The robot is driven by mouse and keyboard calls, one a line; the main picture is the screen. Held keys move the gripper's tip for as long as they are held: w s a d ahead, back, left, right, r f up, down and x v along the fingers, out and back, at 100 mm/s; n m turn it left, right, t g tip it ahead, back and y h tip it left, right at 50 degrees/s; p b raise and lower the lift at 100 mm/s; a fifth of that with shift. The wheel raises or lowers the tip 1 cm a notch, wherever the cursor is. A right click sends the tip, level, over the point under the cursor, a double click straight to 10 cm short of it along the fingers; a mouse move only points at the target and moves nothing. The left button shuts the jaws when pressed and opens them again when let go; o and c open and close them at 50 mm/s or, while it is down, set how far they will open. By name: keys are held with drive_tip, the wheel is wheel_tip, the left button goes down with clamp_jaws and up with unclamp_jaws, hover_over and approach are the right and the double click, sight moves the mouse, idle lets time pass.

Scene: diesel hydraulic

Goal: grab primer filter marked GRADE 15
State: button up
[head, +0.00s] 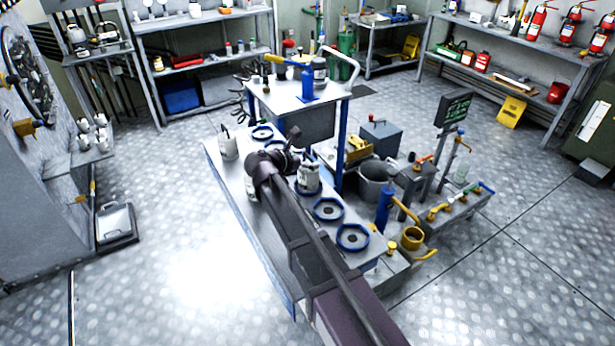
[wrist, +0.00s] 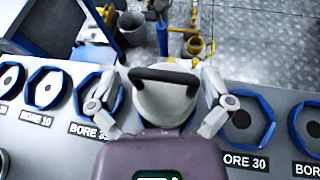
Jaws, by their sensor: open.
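In the wrist view a white canister (wrist: 165,103) with a black handle (wrist: 165,76) stands between the fingers of my gripper (wrist: 160,92). The fingers are spread on either side of it. I see no grade marking on it. In the head view my gripper (head: 274,160) is over the grey bench (head: 232,185). A white canister (head: 309,180) stands just right of it and another (head: 228,146) to its left. A further one (head: 252,190) is partly hidden behind my arm. Their labels are too small to read.
Blue rings (head: 328,209) sit along the bench, with BORE labels (wrist: 36,119) in the wrist view. A raised table (head: 295,98) with a blue pump stands behind. A grey bucket (head: 375,182) and yellow fittings are at right. Open floor lies left of the bench.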

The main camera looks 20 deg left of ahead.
drive_tip(key=c, duration=1.1)
drive_tip(key=shift+o, duration=0.2)
drive_tip(key=shift+r, duration=0.2)
wheel_tip(320, 180, up, 4)
drive_tip(key=p, duration=0.4)
drive_tip(key=shift+f, duration=0.2)
drive_tip(key=s+a, duration=0.3)
drive_tip(key=s, duration=0.4)
drive_tip(key=s+a+r+p, duration=0.1)
drive_tip(key=s+a, duration=0.3)
drive_tip(key=s, duration=0.3)
drive_tip(key=shift+s, duration=0.2)
